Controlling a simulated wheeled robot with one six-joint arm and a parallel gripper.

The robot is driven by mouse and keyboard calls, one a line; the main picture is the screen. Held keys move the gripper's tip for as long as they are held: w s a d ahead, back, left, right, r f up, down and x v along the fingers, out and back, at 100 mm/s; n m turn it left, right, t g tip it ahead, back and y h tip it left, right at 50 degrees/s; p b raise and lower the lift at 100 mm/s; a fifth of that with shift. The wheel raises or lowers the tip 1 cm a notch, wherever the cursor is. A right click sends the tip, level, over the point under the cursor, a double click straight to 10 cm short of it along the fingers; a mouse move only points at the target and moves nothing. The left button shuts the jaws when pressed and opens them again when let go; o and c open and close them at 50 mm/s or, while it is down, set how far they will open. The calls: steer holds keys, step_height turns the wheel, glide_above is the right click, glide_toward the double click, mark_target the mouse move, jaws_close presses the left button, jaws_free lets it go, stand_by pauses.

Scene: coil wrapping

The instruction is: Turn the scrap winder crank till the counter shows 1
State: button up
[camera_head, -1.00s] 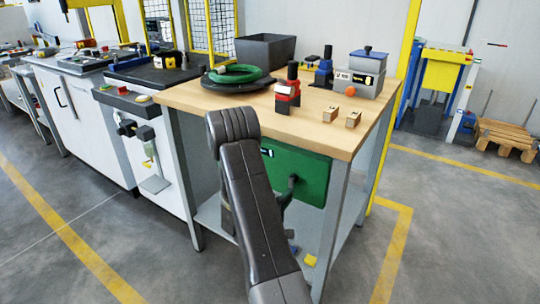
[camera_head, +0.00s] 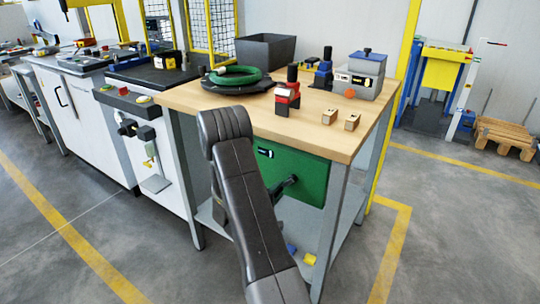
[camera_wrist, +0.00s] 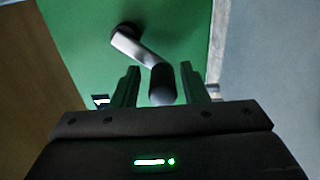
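The scrap winder is a green box (camera_head: 305,178) under the front of the wooden bench. A small dark counter window (camera_head: 265,152) sits on its face, too small to read. Its dark crank (camera_head: 287,186) sticks out beside my arm. In the wrist view, the crank's light arm (camera_wrist: 135,48) runs from a dark hub on the green panel (camera_wrist: 75,30) to a black handle knob (camera_wrist: 162,84). My gripper (camera_wrist: 158,84) is open, its two fingers on either side of the knob with gaps showing. My forearm hides the gripper in the head view.
The bench top (camera_head: 225,103) above carries a green coil on a turntable (camera_head: 237,82), a red and black tool (camera_head: 287,92) and small wooden blocks (camera_head: 329,116). A bench leg (camera_head: 333,225) stands right of the winder. A lower shelf (camera_head: 312,222) lies beneath.

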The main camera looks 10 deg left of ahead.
steer(key=shift+f, duration=0.1)
steer(key=v, duration=0.9)
steer(key=shift+p, duration=0.3)
stand_by(0.9)
steer(key=x, duration=0.8)
steer(key=shift+w+d+b, duration=0.1)
steer(key=shift+w+b, duration=0.15)
steer(key=shift+b, duration=0.1)
steer(key=shift+w+d, duration=0.1)
steer(key=shift+w, duration=0.15)
steer(key=shift+s+d+f, duration=0.1)
steer(key=shift+d+f, duration=0.05)
steer(key=shift+f, duration=0.05)
